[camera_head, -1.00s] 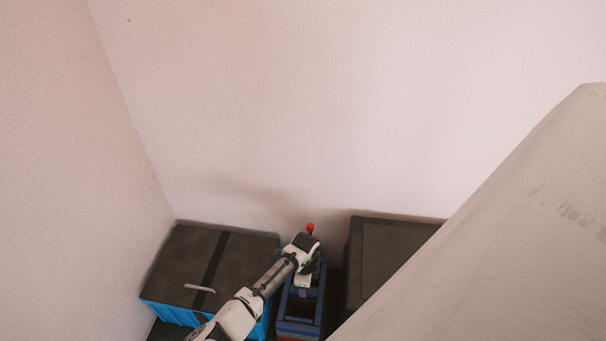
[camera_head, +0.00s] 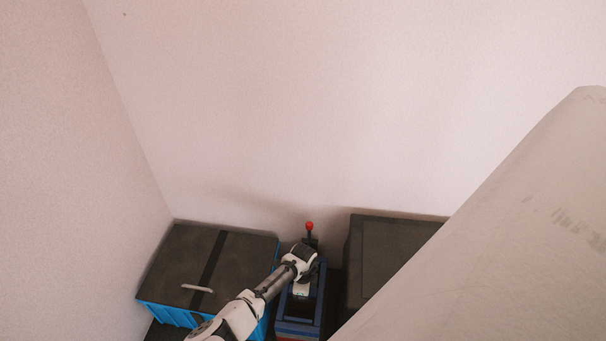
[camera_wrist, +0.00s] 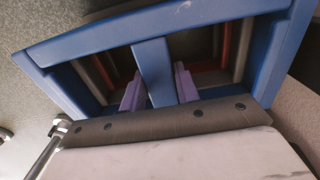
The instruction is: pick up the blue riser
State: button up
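The blue riser (camera_head: 298,327) is an open blue frame between two dark-topped boxes in the head view, partly covered by my arm. In the wrist view the blue riser (camera_wrist: 100,38) fills the upper middle, with a blue crossbar running through its opening. My gripper (camera_wrist: 160,85) has its two purple fingers down in the opening, one on each side of the crossbar. The fingers look open, with a narrow gap by the left one. In the head view the fingers of my gripper are hidden behind my wrist.
A blue box with a dark lid (camera_head: 240,250) stands close on the left. A dark box (camera_head: 390,245) stands close on the right. Brown-red frames (camera_wrist: 222,45) show below the riser. A red knob (camera_head: 309,225) rises near the wall. A large pale surface fills the right.

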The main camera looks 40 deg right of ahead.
grip_shut()
jog(key=shift+r, duration=0.15)
